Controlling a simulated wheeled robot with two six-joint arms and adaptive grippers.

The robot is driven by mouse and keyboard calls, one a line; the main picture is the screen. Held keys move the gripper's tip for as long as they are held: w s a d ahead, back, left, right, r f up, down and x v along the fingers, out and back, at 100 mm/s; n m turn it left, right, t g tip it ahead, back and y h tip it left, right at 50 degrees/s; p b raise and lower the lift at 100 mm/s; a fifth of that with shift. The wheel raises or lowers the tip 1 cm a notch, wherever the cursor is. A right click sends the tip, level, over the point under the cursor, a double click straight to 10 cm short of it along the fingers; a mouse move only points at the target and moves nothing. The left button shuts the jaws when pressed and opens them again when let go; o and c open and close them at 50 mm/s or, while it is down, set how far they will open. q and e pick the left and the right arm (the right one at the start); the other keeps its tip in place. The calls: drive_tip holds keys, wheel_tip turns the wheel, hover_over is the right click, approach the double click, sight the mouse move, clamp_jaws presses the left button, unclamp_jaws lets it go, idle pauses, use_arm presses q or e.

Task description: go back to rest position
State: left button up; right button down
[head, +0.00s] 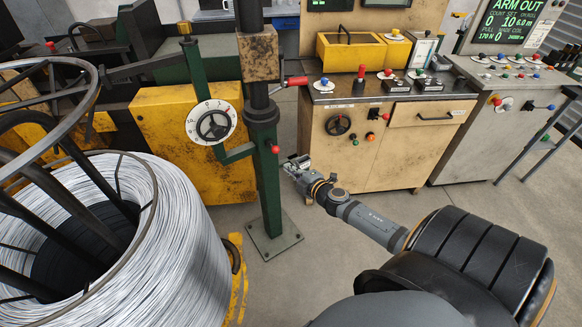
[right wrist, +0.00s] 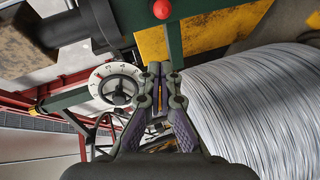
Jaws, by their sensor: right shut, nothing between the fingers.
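My right arm reaches in from the lower right in the head view, with my right gripper (head: 291,163) just right of the green post (head: 268,185). In the right wrist view my right gripper (right wrist: 160,72) is shut, with nothing between its fingers. Behind the fingers there, the numbered dial with its handwheel (right wrist: 116,84) and the wire coil (right wrist: 255,105) show. The gripper appears clear of them, though its exact distance from the post cannot be told. My left gripper is not in view.
The big wire coil (head: 180,235) fills the lower left, on a yellow base. The dial (head: 212,122) hangs left of the post. A beige control cabinet (head: 355,160) with knobs stands behind the gripper. Bare floor (head: 330,235) lies below my arm.

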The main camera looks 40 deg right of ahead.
drive_tip(key=shift+s, duration=0.15)
drive_tip(key=s+d+f+m+g+h, duration=0.1)
drive_tip(key=s+f+m+g, duration=0.2)
drive_tip(key=s+f, duration=0.5)
drive_tip(key=s+d+f+m+g+h, duration=0.1)
drive_tip(key=s+f+m+g, duration=0.2)
drive_tip(key=f, duration=0.8)
drive_tip(key=s+d+f+m+g+h, duration=0.1)
drive_tip(key=s+f+m+g, duration=0.15)
drive_tip(key=s+f, duration=0.6)
drive_tip(key=s+a+f+m+g, duration=0.2)
drive_tip(key=s+a+f, duration=0.2)
drive_tip(key=s, duration=0.4)
drive_tip(key=s+a+f+m+g+y, duration=0.1)
drive_tip(key=s+a+f+m, duration=0.1)
drive_tip(key=s+a+f, duration=0.3)
drive_tip(key=s+a+f+m+g+y, duration=0.1)
drive_tip(key=s+a+f+m+g, duration=0.1)
drive_tip(key=s+a+f, duration=0.2)
drive_tip(key=s+f, duration=0.3)
drive_tip(key=s, duration=0.4)
drive_tip(key=shift+a+f+m+g, duration=0.15)
drive_tip(key=shift+a+m+g, duration=0.1)
drive_tip(key=shift+m+g, duration=0.1)
drive_tip(key=shift+s, duration=0.1)
